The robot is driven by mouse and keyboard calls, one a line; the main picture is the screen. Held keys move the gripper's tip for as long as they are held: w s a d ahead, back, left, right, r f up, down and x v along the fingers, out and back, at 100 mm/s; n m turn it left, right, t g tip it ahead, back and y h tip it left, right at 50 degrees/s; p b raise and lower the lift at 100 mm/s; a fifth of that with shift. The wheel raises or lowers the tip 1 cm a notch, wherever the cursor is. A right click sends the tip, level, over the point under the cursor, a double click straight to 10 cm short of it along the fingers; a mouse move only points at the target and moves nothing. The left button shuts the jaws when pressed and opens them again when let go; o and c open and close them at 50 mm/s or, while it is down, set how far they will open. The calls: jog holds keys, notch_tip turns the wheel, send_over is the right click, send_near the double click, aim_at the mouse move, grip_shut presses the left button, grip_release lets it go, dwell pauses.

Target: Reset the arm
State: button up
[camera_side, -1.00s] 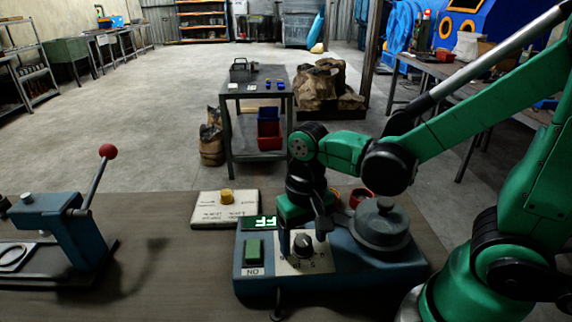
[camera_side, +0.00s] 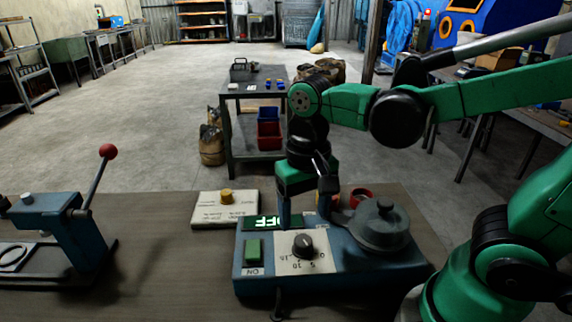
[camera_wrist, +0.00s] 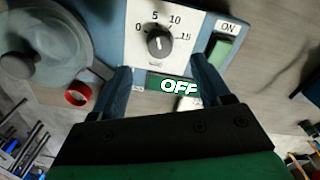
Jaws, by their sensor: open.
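My gripper (camera_side: 306,205) is open and empty, pointing down above the back edge of a blue machine (camera_side: 262,274). In the wrist view its two fingers (camera_wrist: 162,88) stand apart on either side of the machine's display, which reads OFF (camera_wrist: 178,87). The black dial (camera_side: 303,244) on the white scale plate is in front of the fingers, with a clear gap in the side view. The dial also shows in the wrist view (camera_wrist: 159,42). The green ON button (camera_side: 254,250) is left of the dial. A grey lidded drum (camera_side: 380,224) sits on the machine's right.
A press with a red-balled lever (camera_side: 108,152) stands at the left. A red ring (camera_side: 361,196) is behind the drum.

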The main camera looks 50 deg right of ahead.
jog(key=shift+w+d+r+n+t, duration=0.1)
jog(key=shift+w+d+n+t, duration=0.1)
jog(key=shift+d+n+t, duration=0.45)
jog(key=t, duration=0.1)
jog(key=n+t, duration=0.1)
jog(key=w+d+t, duration=0.1)
jog(key=shift+r+n+t, duration=0.25)
jog(key=shift+r+n, duration=0.1)
jog(key=shift+w+d+r+n+t, duration=0.25)
jog(key=shift+n+t, duration=0.15)
jog(key=shift+t, duration=0.2)
jog(key=shift+w+d+r+n+t, duration=0.2)
jog(key=shift+n+t, duration=0.2)
jog(key=shift+t, duration=0.2)
